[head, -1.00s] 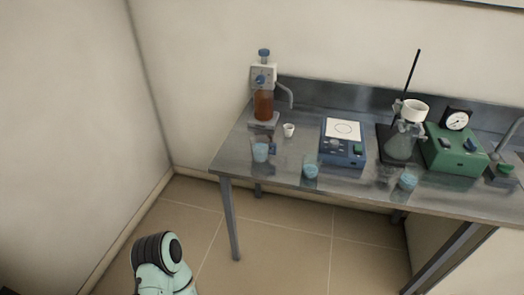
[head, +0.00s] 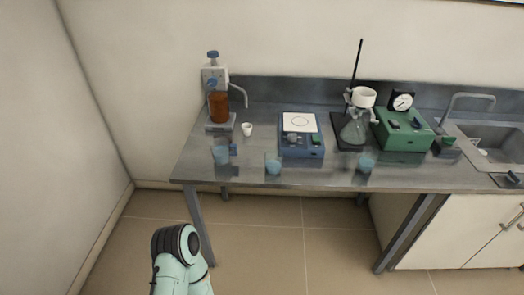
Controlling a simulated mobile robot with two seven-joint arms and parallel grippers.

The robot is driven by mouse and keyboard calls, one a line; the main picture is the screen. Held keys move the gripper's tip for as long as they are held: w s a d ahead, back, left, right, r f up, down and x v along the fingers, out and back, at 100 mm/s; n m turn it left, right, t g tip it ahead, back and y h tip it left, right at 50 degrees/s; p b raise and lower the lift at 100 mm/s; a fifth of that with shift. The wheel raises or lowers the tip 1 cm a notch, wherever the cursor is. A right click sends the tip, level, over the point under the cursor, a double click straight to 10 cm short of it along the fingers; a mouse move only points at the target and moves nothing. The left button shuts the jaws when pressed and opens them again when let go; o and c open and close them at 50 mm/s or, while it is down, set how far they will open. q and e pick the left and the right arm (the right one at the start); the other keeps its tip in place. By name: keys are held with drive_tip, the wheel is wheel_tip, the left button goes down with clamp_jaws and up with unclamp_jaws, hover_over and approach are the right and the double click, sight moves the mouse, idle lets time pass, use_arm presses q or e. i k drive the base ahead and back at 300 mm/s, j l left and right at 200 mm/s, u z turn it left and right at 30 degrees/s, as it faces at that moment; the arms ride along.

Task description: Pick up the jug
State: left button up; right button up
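I cannot tell for sure which vessel is the jug. Three clear vessels with light blue contents stand along the front of the metal table: a left vessel (head: 221,154), a middle vessel (head: 273,165) and a right vessel (head: 367,161). A small white cup (head: 247,129) stands behind the left one. A conical glass flask (head: 354,131) stands under a white funnel further right. Part of my mint and black arm shows at the bottom left, well short of the table. Neither gripper is in view.
The metal table (head: 245,180) holds a dispenser with a brown bottle (head: 219,107), a blue device (head: 301,146) and a green device with a gauge (head: 404,130). A sink (head: 490,142) is at the right. The tiled floor (head: 270,230) before the table is clear.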

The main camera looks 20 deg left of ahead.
sight(219, 146)
drive_tip(key=z, duration=1.8)
drive_tip(key=j+z, duration=0.35)
drive_tip(key=k+j+z, duration=0.1)
drive_tip(key=z, duration=0.25)
drive_tip(key=k+j+z, duration=0.1)
drive_tip(key=j+z, duration=0.25)
drive_tip(key=k+j+z, duration=0.15)
drive_tip(key=k+j, duration=0.2)
drive_tip(key=k+j+z, duration=0.15)
drive_tip(key=k, duration=0.35)
drive_tip(key=k+u, duration=0.45)
drive_tip(key=k+j+u, duration=0.15)
drive_tip(key=k+u, duration=0.3)
